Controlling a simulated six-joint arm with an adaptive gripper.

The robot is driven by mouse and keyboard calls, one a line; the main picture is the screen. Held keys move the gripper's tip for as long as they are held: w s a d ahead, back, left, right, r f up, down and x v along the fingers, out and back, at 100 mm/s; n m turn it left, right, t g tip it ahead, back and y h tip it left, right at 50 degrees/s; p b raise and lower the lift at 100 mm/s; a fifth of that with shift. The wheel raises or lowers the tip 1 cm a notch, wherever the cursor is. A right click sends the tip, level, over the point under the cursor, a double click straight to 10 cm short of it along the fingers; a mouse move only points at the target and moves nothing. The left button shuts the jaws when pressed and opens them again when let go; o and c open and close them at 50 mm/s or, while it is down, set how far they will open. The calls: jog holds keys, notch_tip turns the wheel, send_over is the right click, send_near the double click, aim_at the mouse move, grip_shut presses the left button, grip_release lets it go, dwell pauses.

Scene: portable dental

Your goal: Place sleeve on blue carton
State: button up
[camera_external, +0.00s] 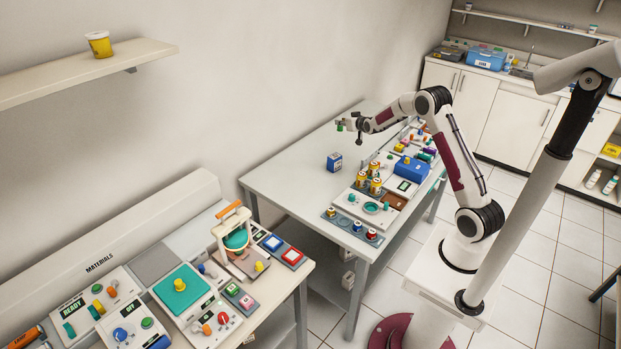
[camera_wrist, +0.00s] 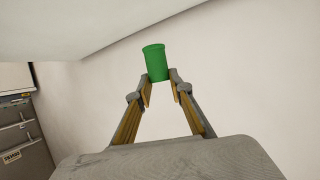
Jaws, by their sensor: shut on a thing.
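A green cylinder, which looks like the sleeve (camera_wrist: 154,63), is held between the fingertips of my gripper (camera_wrist: 160,88) in the wrist view. My gripper (camera_external: 347,125) is shut on it, high above the grey table in the external view. The sleeve shows there only as a small green spot (camera_external: 340,127). The blue carton (camera_external: 334,162) is a small dark blue box with a pale label. It stands on the bare left part of the table, below my gripper and apart from it. The wrist view does not show the carton.
The grey table (camera_external: 291,171) has free room around the carton. To the right are several yellow-and-brown jars (camera_external: 375,186), a blue case (camera_external: 411,168) and panels with knobs. A second bench with devices stands at the front left. A wall shelf (camera_external: 120,65) holds a yellow cup (camera_external: 99,44).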

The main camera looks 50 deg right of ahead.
jog(key=s+a+r+n+y, duration=0.1)
jog(key=s+a+n+y, duration=0.1)
jog(key=a, duration=0.3)
jog(key=s+a+r+n+t+y, duration=0.1)
jog(key=s+a+r+n+y, duration=0.1)
jog(key=a, duration=0.4)
jog(key=shift+s, duration=0.7)
jog(key=shift+f, duration=0.15)
send_over(337, 157)
jog(key=shift+s+a+f, duration=0.1)
jog(key=shift+f, duration=1.45)
jog(key=shift+s+a+f, duration=0.1)
jog(key=shift+f, duration=1.4)
jog(key=shift+f, duration=1.85)
jog(key=shift+f, duration=0.15)
jog(key=o, duration=0.7)
jog(key=shift+c, duration=0.2)
